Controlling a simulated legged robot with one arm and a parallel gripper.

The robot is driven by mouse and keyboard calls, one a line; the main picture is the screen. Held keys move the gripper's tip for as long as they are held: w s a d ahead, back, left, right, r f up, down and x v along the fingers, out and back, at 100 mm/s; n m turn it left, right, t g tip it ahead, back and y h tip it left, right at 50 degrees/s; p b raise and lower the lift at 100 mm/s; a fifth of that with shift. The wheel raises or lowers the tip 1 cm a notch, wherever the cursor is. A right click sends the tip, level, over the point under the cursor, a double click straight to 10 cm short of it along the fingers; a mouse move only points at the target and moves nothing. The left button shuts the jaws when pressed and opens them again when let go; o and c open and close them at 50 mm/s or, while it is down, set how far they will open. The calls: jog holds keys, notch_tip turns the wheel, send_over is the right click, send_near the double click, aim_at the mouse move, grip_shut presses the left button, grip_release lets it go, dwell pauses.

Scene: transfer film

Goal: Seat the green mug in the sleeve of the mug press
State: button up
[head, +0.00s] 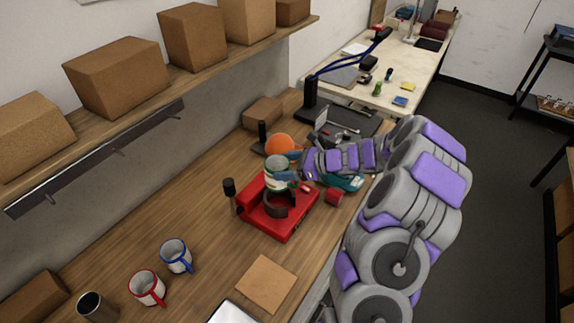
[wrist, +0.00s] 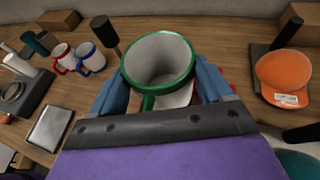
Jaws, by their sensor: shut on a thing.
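The green mug (head: 276,178) is white with a green rim and handle. In the wrist view the green mug (wrist: 158,62) sits between the two blue fingers, its mouth facing the camera and its green handle towards my palm. My gripper (head: 294,180) is shut on it; it also shows in the wrist view (wrist: 160,92). The red mug press (head: 290,228) stands on the bench, with its dark curved sleeve (head: 277,205) right below the mug in the head view. Whether the mug touches the sleeve cannot be told. In the wrist view the press is mostly hidden.
A blue-rimmed mug (head: 176,256) and a red-rimmed mug (head: 147,289) stand on the bench at left. An orange cap (head: 279,146) is on a stand behind the press. A cork-coloured square (head: 267,284) lies in front. Boxes fill the wall shelf (head: 150,100).

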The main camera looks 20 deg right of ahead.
jog(key=shift+d+f+b, duration=0.2)
jog(key=shift+f+b, duration=0.1)
jog(key=shift+f, duration=0.5)
jog(key=shift+d+f+b, duration=0.15)
jog(key=shift+f+b, duration=0.1)
jog(key=shift+f, duration=0.55)
jog(key=shift+a+f+b, duration=0.2)
jog(key=shift+f+b, duration=0.25)
jog(key=shift+f, duration=0.85)
jog(key=shift+d, duration=0.1)
jog(key=shift+p, duration=0.85)
jog(key=shift+f+b, duration=1.3)
jog(key=shift+f, duration=2.05)
jog(key=o, duration=1.6)
jog(key=shift+o, duration=0.2)
jog(key=p+v, duration=0.1)
jog(key=v, duration=1.6)
jog(key=shift+s, duration=0.15)
